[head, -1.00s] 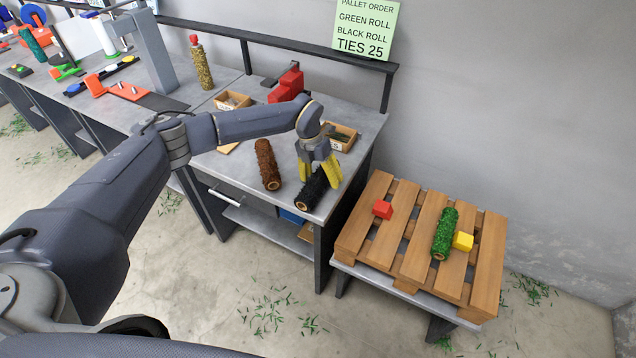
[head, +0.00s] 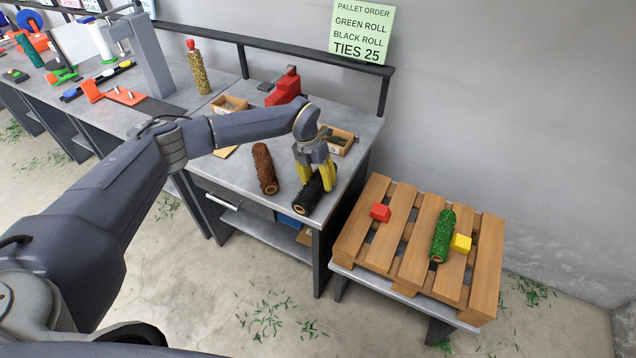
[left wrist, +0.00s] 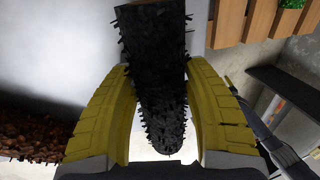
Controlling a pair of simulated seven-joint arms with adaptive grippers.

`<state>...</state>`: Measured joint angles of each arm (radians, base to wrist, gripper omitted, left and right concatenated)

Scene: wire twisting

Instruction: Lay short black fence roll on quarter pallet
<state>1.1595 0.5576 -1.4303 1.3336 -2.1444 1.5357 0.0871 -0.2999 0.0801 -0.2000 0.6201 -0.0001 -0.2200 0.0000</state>
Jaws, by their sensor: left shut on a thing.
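The short black fence roll (head: 307,196) lies at the front right corner of the workbench. My left gripper (head: 317,178) reaches down over it with yellow fingers. In the left wrist view the two fingers are closed against both sides of the black roll (left wrist: 155,75). I cannot tell whether the roll is clear of the bench top. The wooden quarter pallet (head: 411,245) stands on a low stand right of the bench. My right gripper is not in view.
A brown roll (head: 265,168) lies left of the black roll on the bench. A small wooden box (head: 338,140) and a red tool (head: 285,87) sit behind the gripper. A sign (head: 361,32) hangs on the wall rail. Pallet slats between the red block and the green roll are bare.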

